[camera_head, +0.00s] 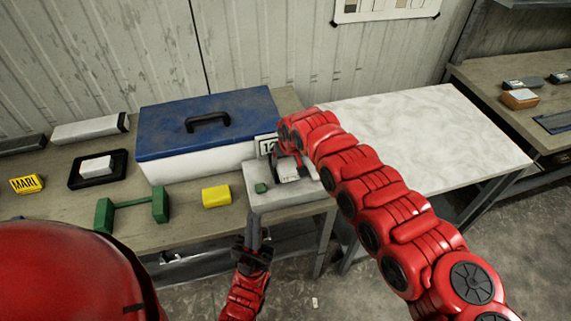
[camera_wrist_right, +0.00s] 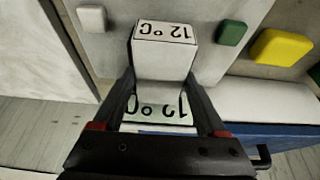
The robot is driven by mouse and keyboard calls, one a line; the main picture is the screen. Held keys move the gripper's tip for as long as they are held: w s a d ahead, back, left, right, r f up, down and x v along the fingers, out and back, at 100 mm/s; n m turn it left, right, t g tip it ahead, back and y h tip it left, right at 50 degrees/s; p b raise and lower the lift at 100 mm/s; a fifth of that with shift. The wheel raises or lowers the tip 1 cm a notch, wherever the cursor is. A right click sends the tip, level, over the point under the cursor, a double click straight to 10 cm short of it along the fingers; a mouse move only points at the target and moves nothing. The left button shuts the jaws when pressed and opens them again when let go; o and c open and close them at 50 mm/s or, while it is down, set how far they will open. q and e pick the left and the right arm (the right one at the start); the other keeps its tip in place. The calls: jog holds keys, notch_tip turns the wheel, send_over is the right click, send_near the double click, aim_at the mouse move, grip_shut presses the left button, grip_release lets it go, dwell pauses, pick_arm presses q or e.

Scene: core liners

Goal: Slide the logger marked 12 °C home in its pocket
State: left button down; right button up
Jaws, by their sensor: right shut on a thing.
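The logger (camera_wrist_right: 161,66) is a pale block with "12 °C" printed on its end, upside down in the right wrist view. My right gripper (camera_wrist_right: 162,78) is shut on it, one dark finger on each side. A sign (camera_wrist_right: 160,107) also reading "12 °C" stands by it; it shows in the head view (camera_head: 267,147) at the back of a grey block (camera_head: 296,194). The logger is at this block's top; my fingers and the logger hide the pocket, so its depth is unclear. My left gripper (camera_head: 253,232) is empty, its fingers together, in front of the block.
A blue-lidded white cooler (camera_head: 207,125) stands behind the block. A small green piece (camera_head: 261,188) sits on the block. A yellow block (camera_head: 216,195) and a green dumbbell-shaped piece (camera_head: 132,206) lie to the left. A bare pale table (camera_head: 425,135) is at right.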

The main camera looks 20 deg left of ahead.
jog(key=c, duration=0.6)
jog(key=shift+c, duration=0.2)
jog(key=shift+r, duration=0.15)
